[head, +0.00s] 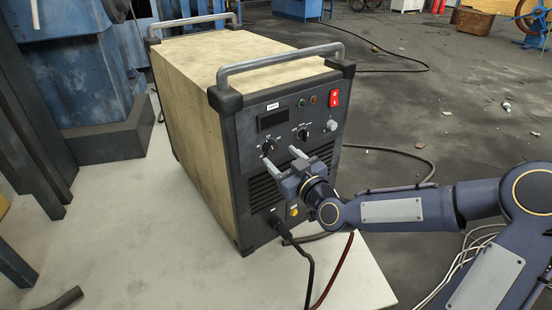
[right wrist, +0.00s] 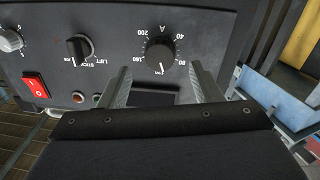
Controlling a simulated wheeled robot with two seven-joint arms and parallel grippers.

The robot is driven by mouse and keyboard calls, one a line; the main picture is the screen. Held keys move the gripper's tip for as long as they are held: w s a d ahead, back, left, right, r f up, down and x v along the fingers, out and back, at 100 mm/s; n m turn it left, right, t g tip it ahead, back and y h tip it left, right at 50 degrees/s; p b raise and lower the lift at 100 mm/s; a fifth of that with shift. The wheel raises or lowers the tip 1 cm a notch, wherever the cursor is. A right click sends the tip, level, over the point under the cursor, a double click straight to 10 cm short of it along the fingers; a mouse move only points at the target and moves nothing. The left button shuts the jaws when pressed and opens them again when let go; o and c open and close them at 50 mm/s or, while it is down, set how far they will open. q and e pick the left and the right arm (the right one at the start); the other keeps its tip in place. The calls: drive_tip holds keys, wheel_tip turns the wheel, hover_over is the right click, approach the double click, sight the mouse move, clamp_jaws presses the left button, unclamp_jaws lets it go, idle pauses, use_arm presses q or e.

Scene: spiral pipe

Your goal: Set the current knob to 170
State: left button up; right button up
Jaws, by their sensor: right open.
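The welding machine (head: 200,100) has a dark front panel. The current knob (right wrist: 160,54) is round and black, with a scale marked A around it; in the head view the same knob (head: 268,147) is on the panel's left. Numbers such as 200, 40, 80 and 160 show around it, but its exact setting is too small to read. My right gripper (head: 284,161) is open in front of the panel, just below the knob in the head view. In the right wrist view its fingers (right wrist: 160,72) stand either side of the knob's lower edge, apart from it. My left gripper is not in view.
A second knob (head: 303,134), marked LIFT and STICK, sits beside the current knob. A red switch (head: 334,97), a dark display (head: 273,119) and small lights share the panel. A plugged cable (head: 280,229) hangs from the lower front. The machine stands on a pale surface (head: 130,250).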

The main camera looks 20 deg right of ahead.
sight(273, 150)
drive_tip(key=shift+x, duration=1.7)
drive_tip(key=c, duration=1)
